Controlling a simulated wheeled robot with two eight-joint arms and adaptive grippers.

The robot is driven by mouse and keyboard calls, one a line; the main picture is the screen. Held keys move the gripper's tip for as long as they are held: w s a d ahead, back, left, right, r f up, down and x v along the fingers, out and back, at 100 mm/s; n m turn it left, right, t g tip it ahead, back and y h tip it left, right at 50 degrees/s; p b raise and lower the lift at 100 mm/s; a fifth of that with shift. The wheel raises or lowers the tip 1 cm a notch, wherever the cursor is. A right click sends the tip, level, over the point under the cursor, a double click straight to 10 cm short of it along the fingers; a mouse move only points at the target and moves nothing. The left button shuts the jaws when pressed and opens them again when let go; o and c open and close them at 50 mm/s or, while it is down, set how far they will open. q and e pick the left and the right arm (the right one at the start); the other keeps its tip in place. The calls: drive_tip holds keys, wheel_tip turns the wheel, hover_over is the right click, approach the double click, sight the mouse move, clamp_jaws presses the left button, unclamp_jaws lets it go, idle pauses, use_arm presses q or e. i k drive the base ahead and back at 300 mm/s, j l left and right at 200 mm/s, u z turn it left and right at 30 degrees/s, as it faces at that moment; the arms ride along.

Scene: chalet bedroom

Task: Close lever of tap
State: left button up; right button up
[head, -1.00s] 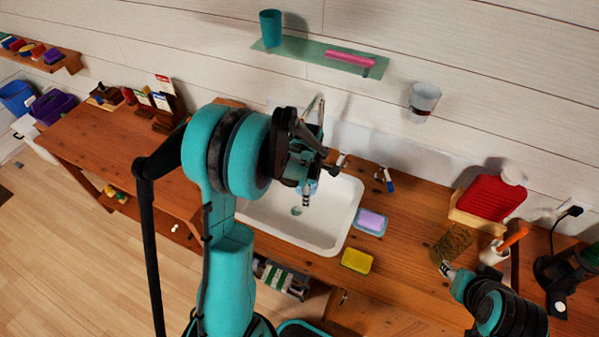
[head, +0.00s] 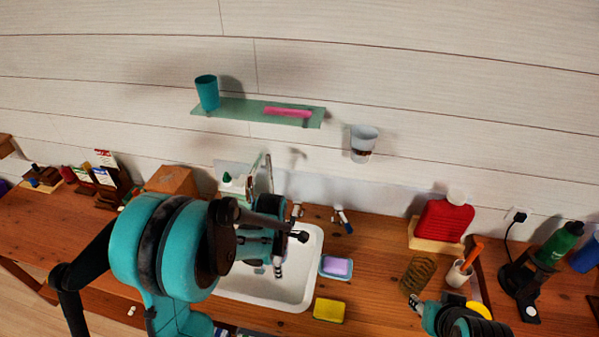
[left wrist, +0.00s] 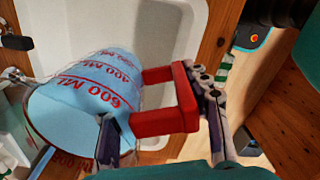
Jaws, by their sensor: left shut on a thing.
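My left gripper (head: 286,248) is over the sink (head: 300,285). In the left wrist view its fingers sit either side of the red handle (left wrist: 185,102) of a clear measuring cup (left wrist: 95,85) with red ML marks. The cup is tilted, its open mouth toward the lower left; the head view mostly hides it behind the gripper. A chrome fitting (head: 297,212) and another with a blue end (head: 342,220) stand behind the sink; they look like tap levers, but their positions are too small to read. My right gripper (head: 418,306) is low at the right, its fingers unclear.
A purple soap in a blue dish (head: 336,267) and a yellow sponge (head: 329,309) lie right of the sink. Farther right are a coiled spring (head: 417,273), a red bottle (head: 445,222) and a white cup (head: 459,274). A glass shelf (head: 240,108) hangs above.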

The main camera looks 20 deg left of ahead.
sight(338, 210)
drive_tip(key=k, duration=1)
